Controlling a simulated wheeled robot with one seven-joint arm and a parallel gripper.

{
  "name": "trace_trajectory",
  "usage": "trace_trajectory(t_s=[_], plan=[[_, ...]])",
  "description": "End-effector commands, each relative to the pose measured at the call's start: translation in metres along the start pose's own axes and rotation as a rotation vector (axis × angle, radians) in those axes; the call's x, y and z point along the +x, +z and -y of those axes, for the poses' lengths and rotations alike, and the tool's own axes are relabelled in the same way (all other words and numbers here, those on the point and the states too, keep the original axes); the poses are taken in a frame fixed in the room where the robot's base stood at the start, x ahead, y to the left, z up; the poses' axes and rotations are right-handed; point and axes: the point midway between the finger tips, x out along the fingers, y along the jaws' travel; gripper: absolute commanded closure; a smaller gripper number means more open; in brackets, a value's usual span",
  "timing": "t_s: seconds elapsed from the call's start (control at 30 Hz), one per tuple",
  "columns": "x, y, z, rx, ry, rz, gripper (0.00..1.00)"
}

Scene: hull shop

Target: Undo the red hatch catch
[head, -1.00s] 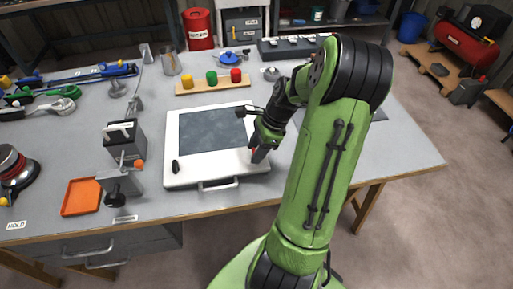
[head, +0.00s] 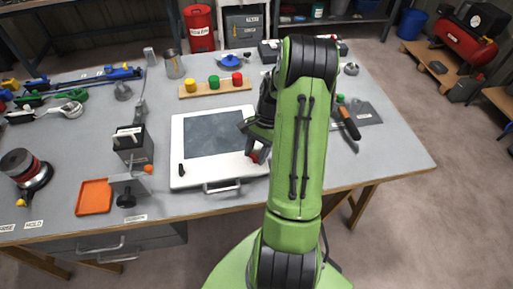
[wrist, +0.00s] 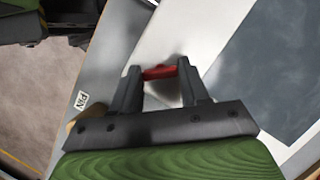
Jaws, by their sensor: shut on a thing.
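The hatch (head: 200,170) is a white frame around a dark grey panel, flat on the bench, with a handle on its front edge. The red catch (head: 253,158) is at its front right corner, partly hidden by my gripper. In the wrist view, my gripper (wrist: 159,74) has its two fingers on either side of the red catch (wrist: 160,72), shut on it. In the head view, my gripper (head: 257,151) reaches down at that corner, mostly behind my arm. A black catch (head: 181,170) is at the front left corner. I cannot tell whether the red catch is fastened.
A clamp-like fixture (head: 128,185) and an orange tray (head: 95,197) stand left of the hatch. A wooden strip (head: 215,89) with yellow, green and red knobs lies behind it. An orange-handled tool (head: 349,122) lies to the right. The bench front right is clear.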

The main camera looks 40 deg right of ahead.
Motion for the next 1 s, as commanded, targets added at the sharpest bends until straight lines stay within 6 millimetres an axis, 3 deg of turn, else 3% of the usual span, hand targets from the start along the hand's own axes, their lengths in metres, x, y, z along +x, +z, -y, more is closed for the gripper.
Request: trace_trajectory(t_s=[0.6, 1.0], plan=[[-0.0003, 0.001, 0.0041, -0.529, 0.22, -0.002, 0.86], [0.0001, 0.0017, 0.0055, -0.749, 0.309, -0.004, 0.86]])
